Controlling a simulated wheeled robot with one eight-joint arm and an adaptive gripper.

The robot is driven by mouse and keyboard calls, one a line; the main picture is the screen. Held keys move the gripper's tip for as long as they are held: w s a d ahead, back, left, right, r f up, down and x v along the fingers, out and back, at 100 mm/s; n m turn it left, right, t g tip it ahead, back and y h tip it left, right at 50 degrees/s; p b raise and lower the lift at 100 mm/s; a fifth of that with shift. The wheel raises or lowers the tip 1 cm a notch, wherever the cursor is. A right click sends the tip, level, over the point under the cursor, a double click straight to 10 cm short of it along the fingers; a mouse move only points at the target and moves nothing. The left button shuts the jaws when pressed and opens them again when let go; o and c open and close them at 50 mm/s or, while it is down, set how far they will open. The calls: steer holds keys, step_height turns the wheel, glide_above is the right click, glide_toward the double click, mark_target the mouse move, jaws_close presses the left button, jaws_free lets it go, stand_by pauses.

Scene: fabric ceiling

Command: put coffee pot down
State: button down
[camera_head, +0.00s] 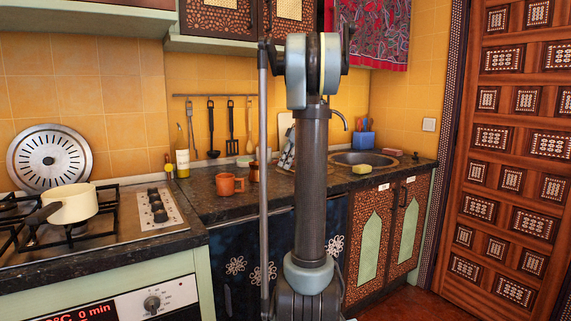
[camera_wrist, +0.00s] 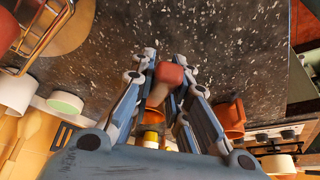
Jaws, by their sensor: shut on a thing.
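The coffee pot (camera_wrist: 169,74) is a small reddish-brown vessel with a paler part, between my fingers in the wrist view. In the head view a small brown vessel (camera_head: 253,173), which looks like the same pot, shows just right of the orange mug (camera_head: 228,184). My gripper (camera_wrist: 165,58) is shut on the pot, with one finger on each side. In the head view my arm hides most of the gripper. The pot is over the dark speckled counter (camera_wrist: 225,45); I cannot tell whether its base touches it.
The orange mug (camera_wrist: 232,118) is close beside my fingers. The stove with a cream pan (camera_head: 72,204) is at the left. The sink (camera_head: 362,158) and a yellow sponge (camera_head: 362,169) are at the right. Bare counter lies in front of the mug.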

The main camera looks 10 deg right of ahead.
steer(key=c, duration=1.5)
jaws_free()
steer(key=shift+o, duration=0.2)
steer(key=v, duration=1.2)
steer(key=shift+a, duration=0.15)
